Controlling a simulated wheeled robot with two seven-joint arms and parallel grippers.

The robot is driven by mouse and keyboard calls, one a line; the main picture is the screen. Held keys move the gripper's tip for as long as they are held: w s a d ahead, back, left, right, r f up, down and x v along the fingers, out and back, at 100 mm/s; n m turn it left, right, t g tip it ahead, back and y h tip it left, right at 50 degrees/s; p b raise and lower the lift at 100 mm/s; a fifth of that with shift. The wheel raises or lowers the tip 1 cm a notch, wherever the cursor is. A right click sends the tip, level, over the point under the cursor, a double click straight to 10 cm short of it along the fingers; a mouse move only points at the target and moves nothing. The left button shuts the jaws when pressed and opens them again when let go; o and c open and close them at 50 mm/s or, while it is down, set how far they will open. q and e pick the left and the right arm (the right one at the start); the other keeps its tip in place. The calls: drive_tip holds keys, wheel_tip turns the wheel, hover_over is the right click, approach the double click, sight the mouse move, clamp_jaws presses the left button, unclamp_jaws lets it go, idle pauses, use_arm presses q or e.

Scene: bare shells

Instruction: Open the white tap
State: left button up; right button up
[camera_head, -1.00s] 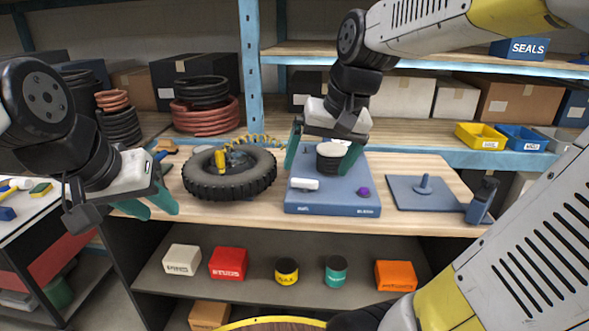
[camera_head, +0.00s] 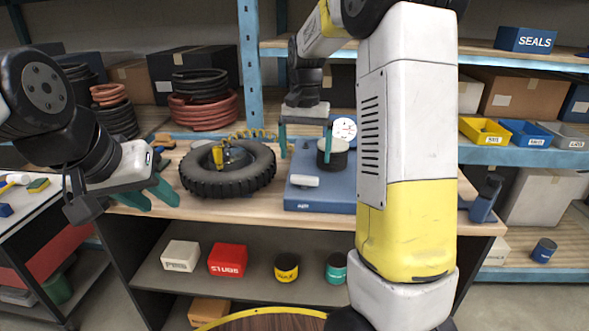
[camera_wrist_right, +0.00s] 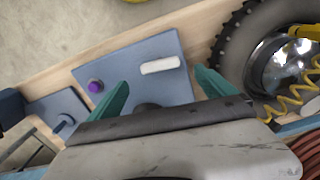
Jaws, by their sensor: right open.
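The white tap (camera_head: 304,181) is a short white bar handle lying crosswise on the blue panel (camera_head: 300,203) on the bench. It also shows in the right wrist view (camera_wrist_right: 160,66), beyond and between the fingertips. My right gripper (camera_head: 305,148) is open and empty above the back of the panel, apart from the tap; its teal fingers show in the wrist view (camera_wrist_right: 160,88). My left gripper (camera_head: 148,197) is open and empty at the bench's left front edge. My right arm hides the right part of the panel in the head view.
A dark cylinder (camera_head: 332,154) and a dial gauge (camera_head: 344,130) stand at the panel's back. A purple knob (camera_wrist_right: 95,86) is on the panel. A tyre (camera_head: 230,180) with a yellow coiled hose lies to the left. A second blue plate (camera_wrist_right: 60,115) lies beyond the panel.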

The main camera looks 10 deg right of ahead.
sight(305, 176)
wheel_tip(305, 176, down, 7)
drive_tip(key=shift+f, duration=0.1)
drive_tip(key=shift+c, duration=0.4)
drive_tip(key=c, duration=1.3)
drive_tip(key=shift+n, duration=0.8)
drive_tip(key=o, duration=1.4)
